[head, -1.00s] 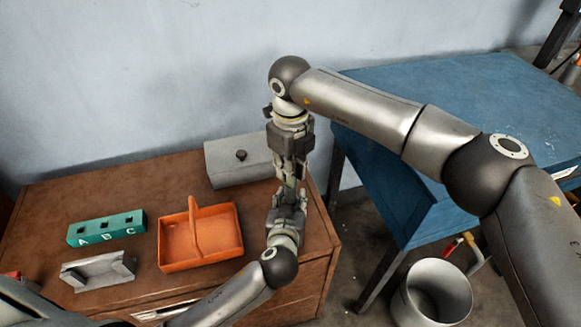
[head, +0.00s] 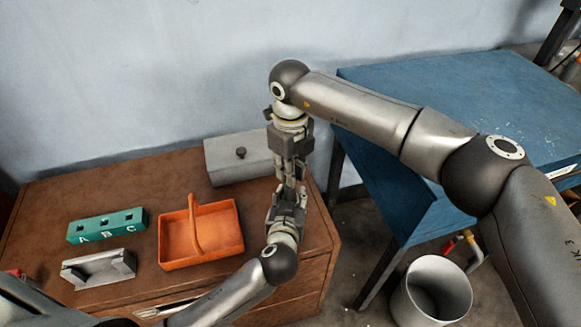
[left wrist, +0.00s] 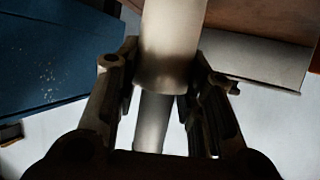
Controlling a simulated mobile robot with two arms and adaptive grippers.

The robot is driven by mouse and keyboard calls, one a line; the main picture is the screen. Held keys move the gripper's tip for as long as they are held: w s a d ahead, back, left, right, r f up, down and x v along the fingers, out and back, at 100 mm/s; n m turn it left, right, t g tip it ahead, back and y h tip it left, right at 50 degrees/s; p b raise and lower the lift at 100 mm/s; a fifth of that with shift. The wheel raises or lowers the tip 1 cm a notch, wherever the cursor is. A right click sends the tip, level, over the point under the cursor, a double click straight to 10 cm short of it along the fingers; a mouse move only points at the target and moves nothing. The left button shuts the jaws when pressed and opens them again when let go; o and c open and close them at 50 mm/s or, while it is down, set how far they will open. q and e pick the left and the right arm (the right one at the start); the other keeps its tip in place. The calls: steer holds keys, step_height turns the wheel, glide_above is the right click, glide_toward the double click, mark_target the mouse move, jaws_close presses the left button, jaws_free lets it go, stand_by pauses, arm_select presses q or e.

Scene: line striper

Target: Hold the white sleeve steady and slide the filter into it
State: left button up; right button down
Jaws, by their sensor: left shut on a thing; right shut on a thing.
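My left gripper (head: 287,194) points away from me above the right end of the brown cabinet, and my right gripper (head: 290,180) points down to meet it. Both are closed, almost tip to tip, and hide most of what they hold in the head view. In the left wrist view, the wide pale cylinder, seemingly the white sleeve (left wrist: 170,45), stands between the fingers of my left gripper (left wrist: 168,85). A narrower grey-white cylinder, seemingly the filter (left wrist: 153,120), shows beyond its rim, roughly in line. I cannot tell whether one is inside the other.
The brown cabinet (head: 60,200) carries an orange basket (head: 225,240), a teal block marked A B C (head: 107,226), a grey cradle (head: 98,269) and a grey box with a knob (head: 225,165). A blue table (head: 460,100) and a pale bucket (head: 400,300) stand at right.

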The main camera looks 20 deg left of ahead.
steer(key=shift+f, duration=2.55)
stand_by(0.7)
steer(key=shift+r, duration=0.3)
stand_by(0.5)
steer(key=shift+s+f, duration=0.1)
steer(key=shift+f, duration=0.3)
stand_by(1.6)
steer(key=shift+r, duration=0.4)
stand_by(1.6)
